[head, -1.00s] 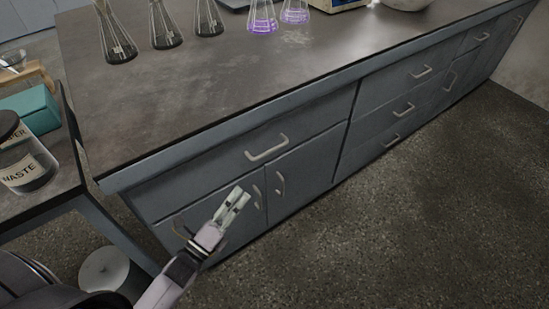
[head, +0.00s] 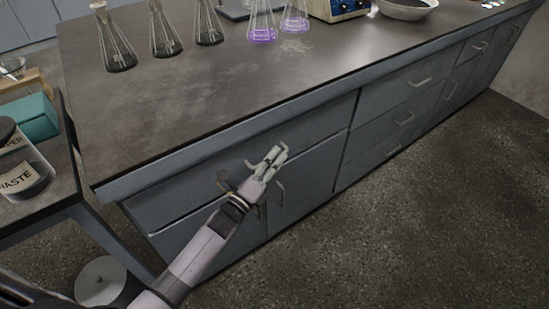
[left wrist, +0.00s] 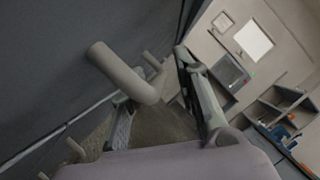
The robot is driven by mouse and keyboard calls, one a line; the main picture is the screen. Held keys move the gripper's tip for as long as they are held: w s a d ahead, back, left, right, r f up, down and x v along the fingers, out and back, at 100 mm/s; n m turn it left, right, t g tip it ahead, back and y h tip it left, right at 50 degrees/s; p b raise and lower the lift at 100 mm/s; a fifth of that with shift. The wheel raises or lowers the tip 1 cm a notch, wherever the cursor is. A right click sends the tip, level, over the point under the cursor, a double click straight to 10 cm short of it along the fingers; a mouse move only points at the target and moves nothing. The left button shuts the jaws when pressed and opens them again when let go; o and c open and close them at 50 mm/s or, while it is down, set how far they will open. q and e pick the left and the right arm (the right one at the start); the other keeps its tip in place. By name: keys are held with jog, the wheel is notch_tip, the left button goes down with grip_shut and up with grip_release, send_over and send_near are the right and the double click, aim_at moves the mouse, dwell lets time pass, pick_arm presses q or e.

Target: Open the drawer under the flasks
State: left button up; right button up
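The drawer under the flasks (head: 318,127) is shut, its front flush in the grey cabinet below the dark countertop. Its bar handle (head: 252,165) is mostly hidden behind my left gripper (head: 276,154) in the head view. In the left wrist view the pale handle (left wrist: 122,72) is large and close, reaching toward the space between the spread fingers of the left gripper (left wrist: 158,88). The fingers are open, and I see no grip on the handle; contact is unclear. My right gripper is not in view.
Cupboard doors with a handle (head: 280,196) lie below the drawer. More drawers (head: 400,103) are to the right. A side table with a waste jar (head: 22,172) and teal box (head: 32,117) stands left. The floor (head: 400,230) in front is clear.

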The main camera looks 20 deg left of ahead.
pick_arm(q)
jog(key=shift+w+d+r, duration=0.1)
jog(key=shift+w, duration=0.35)
grip_shut()
dwell(0.7)
